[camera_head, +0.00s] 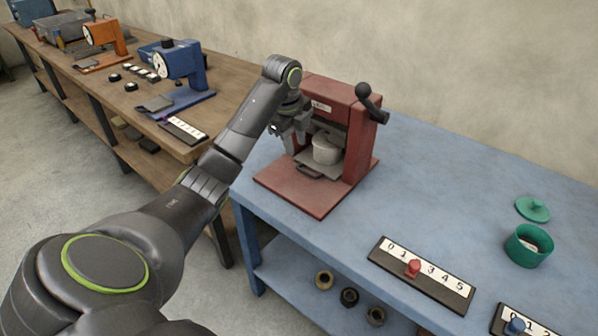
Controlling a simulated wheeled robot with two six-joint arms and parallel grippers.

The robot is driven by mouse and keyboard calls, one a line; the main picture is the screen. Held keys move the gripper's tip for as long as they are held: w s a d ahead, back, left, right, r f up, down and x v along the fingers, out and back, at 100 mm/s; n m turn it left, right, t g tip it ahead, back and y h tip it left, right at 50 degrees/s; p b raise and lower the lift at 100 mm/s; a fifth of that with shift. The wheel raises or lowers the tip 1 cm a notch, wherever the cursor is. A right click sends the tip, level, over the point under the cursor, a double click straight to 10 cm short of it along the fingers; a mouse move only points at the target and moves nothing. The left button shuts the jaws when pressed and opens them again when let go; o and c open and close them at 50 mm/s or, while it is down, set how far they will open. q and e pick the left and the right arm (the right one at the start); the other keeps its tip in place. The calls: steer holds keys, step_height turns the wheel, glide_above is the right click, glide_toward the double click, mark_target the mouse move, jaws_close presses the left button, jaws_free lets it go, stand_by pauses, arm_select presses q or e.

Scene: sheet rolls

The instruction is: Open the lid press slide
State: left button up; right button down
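The red lid press (356,145) stands on the blue table, with a black ball-ended lever at its upper right. Its slide (319,165) is a pale plate low in the press opening, with a dark handle (309,172) at its front. A whitish round pot (326,149) sits on the slide under the press head. My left gripper (289,138) is at the press's left front side, above and left of the handle. Its fingers look spread apart and hold nothing visible. Whether they touch the press frame is hard to tell. My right gripper is out of view.
A green pot (528,246) and its green lid (533,209) are at the right. A number strip with a red peg (412,268) lies near the front edge. Several rings sit on the lower shelf. A wooden bench (150,118) with other devices stands at the left.

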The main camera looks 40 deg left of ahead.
mark_target(300, 169)
arm_select(q)
steer(key=f, duration=0.2)
steer(key=w+f, duration=0.1)
steer(key=f, duration=0.5)
steer(key=shift+w, duration=0.25)
jaws_close()
